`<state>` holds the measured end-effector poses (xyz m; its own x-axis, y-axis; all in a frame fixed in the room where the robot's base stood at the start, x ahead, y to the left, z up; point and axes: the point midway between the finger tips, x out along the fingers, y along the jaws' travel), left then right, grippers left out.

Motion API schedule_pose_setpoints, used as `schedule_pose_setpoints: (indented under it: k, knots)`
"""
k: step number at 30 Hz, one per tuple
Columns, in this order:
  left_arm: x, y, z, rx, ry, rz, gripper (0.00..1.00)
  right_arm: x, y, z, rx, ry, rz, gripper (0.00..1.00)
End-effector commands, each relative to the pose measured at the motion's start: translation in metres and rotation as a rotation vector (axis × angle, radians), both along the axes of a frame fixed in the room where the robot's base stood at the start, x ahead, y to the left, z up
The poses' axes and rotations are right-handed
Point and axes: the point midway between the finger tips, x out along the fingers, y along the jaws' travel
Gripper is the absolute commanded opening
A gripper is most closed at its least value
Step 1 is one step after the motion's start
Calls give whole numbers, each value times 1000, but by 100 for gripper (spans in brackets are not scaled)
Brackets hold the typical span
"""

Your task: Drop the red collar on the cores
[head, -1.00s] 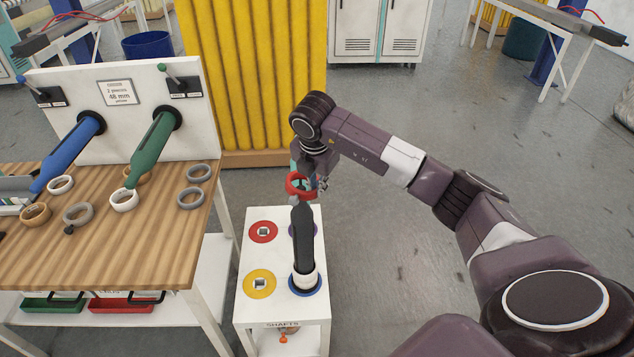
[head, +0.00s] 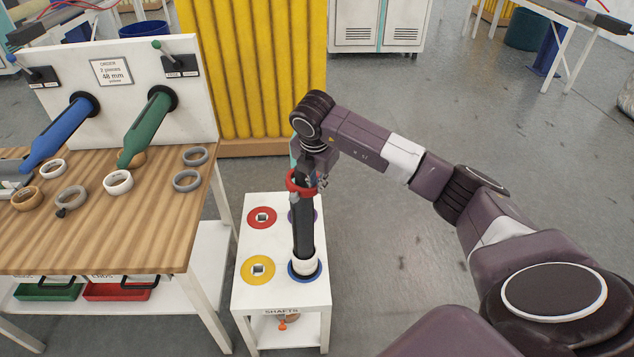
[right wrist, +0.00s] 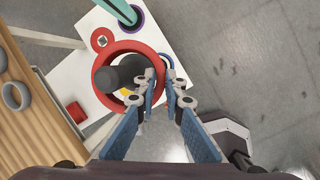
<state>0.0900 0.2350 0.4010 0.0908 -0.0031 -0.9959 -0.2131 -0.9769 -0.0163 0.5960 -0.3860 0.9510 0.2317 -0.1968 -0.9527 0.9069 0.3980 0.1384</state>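The red collar (head: 293,184) is in my right gripper (head: 318,180), at the upper end of the upright black shaft (head: 304,228). In the right wrist view the black shaft (right wrist: 124,75) shows inside the opening of the red collar (right wrist: 106,56), so the collar appears to be around it. The fingers of my right gripper (right wrist: 162,98) are closed on the collar's rim. A white core (head: 304,265) sits around the foot of the black shaft, on the blue ring of the stand. The collar is well above this core. My left gripper is not in view.
The white stand (head: 283,298) has red (head: 262,217) and yellow (head: 258,270) stations. A teal shaft (right wrist: 116,8) stands at the purple one. The wooden bench (head: 120,240) at left holds several loose rings and blue and green shafts. Open floor lies right.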

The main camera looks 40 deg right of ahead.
Motion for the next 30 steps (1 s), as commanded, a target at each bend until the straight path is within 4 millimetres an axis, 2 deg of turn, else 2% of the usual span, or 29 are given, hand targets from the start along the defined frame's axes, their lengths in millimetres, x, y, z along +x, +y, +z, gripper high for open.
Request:
schedule_pose_setpoints:
  k: [1, 5, 16, 20, 30]
  knots:
    - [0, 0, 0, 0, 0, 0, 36, 0, 0, 1, -1, -1, 0, 15]
    - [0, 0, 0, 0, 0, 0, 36, 0, 0, 1, 0, -1, 0, 29]
    - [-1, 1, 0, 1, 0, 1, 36, -1, 1, 5, 0, -2, 1, 30]
    - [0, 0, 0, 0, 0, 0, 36, -4, 5, 23, 1, -4, 1, 30]
    - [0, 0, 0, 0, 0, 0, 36, -21, 18, 90, -1, -4, 2, 30]
